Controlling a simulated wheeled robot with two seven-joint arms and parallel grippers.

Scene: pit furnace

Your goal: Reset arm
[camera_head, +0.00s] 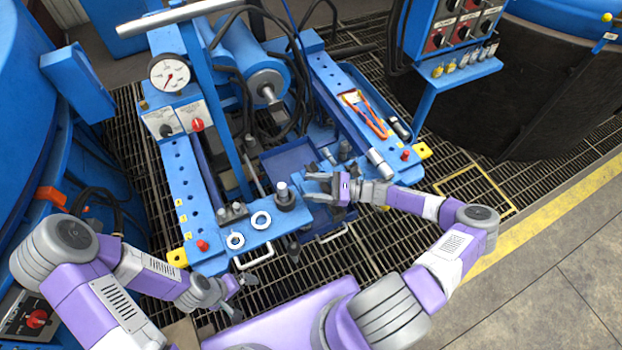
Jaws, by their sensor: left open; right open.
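My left gripper (238,296) is at the lower left, in front of the near edge of the blue machine frame (184,213). Its fingers are apart and I see nothing between them. My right gripper (318,187) reaches over the front of the blue frame, with its fingers pointing left. It is open, beside a grey cylindrical part (284,194) on the frame's front bar. I cannot tell whether a finger touches that part.
Two pale rings (235,241) lie on the front bar. A pressure gauge (170,74) stands at the back left. A switch panel (455,30) is at the upper right. Concrete floor (560,250) is clear at the right.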

